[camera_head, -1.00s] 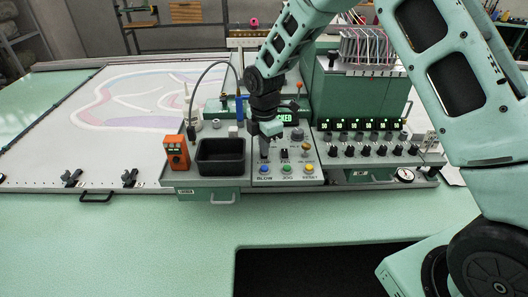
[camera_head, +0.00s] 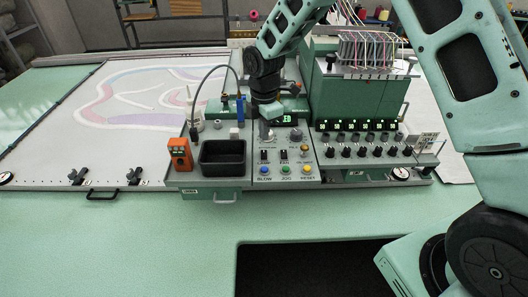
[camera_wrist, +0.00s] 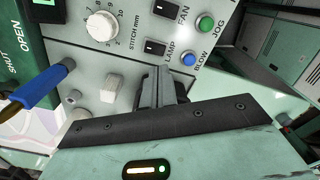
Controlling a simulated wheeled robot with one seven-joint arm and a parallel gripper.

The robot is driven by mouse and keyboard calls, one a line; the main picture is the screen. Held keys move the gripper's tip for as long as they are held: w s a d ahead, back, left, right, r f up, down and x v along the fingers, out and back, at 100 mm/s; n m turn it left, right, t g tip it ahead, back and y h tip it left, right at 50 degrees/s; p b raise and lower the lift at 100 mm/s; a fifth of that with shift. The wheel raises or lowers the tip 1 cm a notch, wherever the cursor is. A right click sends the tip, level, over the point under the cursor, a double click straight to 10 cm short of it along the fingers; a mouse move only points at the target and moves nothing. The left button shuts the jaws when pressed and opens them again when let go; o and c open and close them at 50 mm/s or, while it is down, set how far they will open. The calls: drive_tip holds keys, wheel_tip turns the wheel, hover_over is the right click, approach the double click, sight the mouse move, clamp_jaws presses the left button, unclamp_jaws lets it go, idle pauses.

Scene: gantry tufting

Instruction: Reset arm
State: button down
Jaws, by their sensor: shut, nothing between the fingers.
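My gripper (camera_head: 266,129) hangs above the upper middle of the grey control panel (camera_head: 262,180) in the head view. My arm reaches in from the right. In the wrist view the fingers (camera_wrist: 157,84) are together and empty, over the panel near a grey lever or knob (camera_wrist: 112,90). The blue BLOW button (camera_wrist: 188,59), green JOG button (camera_wrist: 205,24), LAMP switch (camera_wrist: 155,47) and white stitch dial (camera_wrist: 102,25) lie beyond the fingers. My gripper partly hides the green-lit display (camera_head: 287,118).
A black bin (camera_head: 222,172) and an orange device (camera_head: 179,154) stand left of the panel. A blue-handled tool (camera_wrist: 40,90) stands upright near the gripper. A green machine with thread lines (camera_head: 365,100) is to the right. The green table front (camera_head: 120,245) is clear.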

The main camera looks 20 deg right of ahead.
drive_tip(key=s+a+r+m+b, duration=0.2)
drive_tip(key=s+a+m+b, duration=0.15)
drive_tip(key=s+a, duration=0.35)
drive_tip(key=s+f+m+b, duration=0.1)
drive_tip(key=s+m+b, duration=0.7)
drive_tip(key=s, duration=1.8)
drive_tip(key=shift+s+d+m+y, duration=0.25)
drive_tip(key=shift+d+m+y, duration=0.1)
drive_tip(key=shift+m, duration=0.2)
